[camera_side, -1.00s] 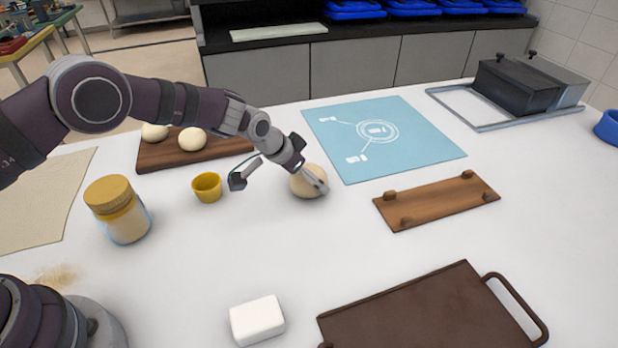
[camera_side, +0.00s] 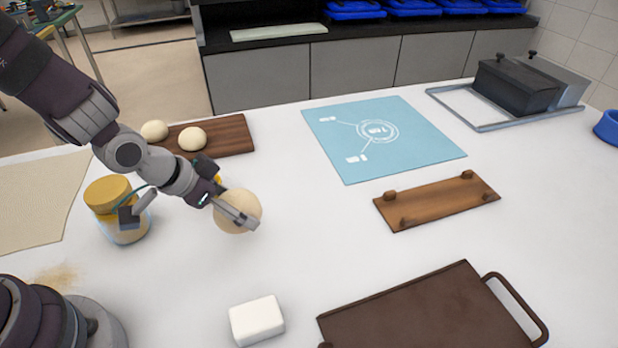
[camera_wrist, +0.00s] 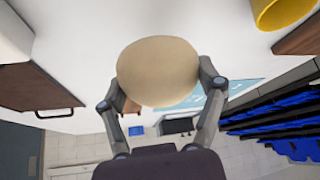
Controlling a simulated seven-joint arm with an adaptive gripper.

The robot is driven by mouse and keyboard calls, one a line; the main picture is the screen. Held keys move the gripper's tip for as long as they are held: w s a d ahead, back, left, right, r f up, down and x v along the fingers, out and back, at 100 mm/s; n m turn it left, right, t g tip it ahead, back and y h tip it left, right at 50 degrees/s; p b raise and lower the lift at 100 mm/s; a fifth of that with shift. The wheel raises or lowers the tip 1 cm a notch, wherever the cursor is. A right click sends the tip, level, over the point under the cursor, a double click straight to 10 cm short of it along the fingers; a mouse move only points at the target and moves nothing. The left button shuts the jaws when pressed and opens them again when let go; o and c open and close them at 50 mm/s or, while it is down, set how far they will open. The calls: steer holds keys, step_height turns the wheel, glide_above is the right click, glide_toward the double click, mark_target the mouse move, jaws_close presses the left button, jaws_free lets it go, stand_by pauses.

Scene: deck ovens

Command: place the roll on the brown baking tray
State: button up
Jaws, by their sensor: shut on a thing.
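The roll (camera_side: 238,208) is a pale, round ball of dough. My gripper (camera_side: 236,214) is shut on it and holds it left of the table's middle in the side view; it seems raised above the table. In the wrist view the roll (camera_wrist: 158,70) sits between the two fingers of my gripper (camera_wrist: 158,85). The brown baking tray (camera_side: 425,315) is a flat dark tray with a loop handle at the front right of the side view, apart from the roll. Its bare surface shows, and its front edge is cut off by the frame. It also shows at the left of the wrist view (camera_wrist: 35,95).
A white block (camera_side: 257,320) lies left of the tray. A small wooden board with pegs (camera_side: 437,202) and a blue mat (camera_side: 385,140) lie behind. A jar (camera_side: 115,210) and two dough balls on a board (camera_side: 232,135) are at left.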

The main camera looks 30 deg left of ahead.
mark_target(395, 345)
steer(key=d+m, duration=0.1)
steer(key=d, duration=0.3)
steer(key=d+m+g+h, duration=0.1)
steer(key=d+m, duration=0.1)
steer(key=d, duration=0.2)
steer(key=d+r+m+h, duration=0.1)
steer(key=d, duration=0.2)
steer(key=shift+w+d+r+m+g, duration=0.1)
steer(key=shift+d+m+g, duration=0.2)
steer(key=shift+d+m, duration=0.1)
steer(key=s+d+r+m+g+h, duration=0.1)
steer(key=s+d+m, duration=0.2)
steer(key=d, duration=0.3)
steer(key=s+d+r+m+g+h, duration=0.1)
steer(key=s+d+m+g, duration=0.15)
steer(key=d, duration=0.35)
steer(key=shift+m+t, duration=0.25)
steer(key=f, duration=0.6)
steer(key=shift+s+d+f, duration=0.25)
steer(key=shift+d+f, duration=0.1)
steer(key=shift+d, duration=0.05)
steer(key=shift+f, duration=0.4)
steer(key=shift+f, duration=0.15)
steer(key=o, duration=1)
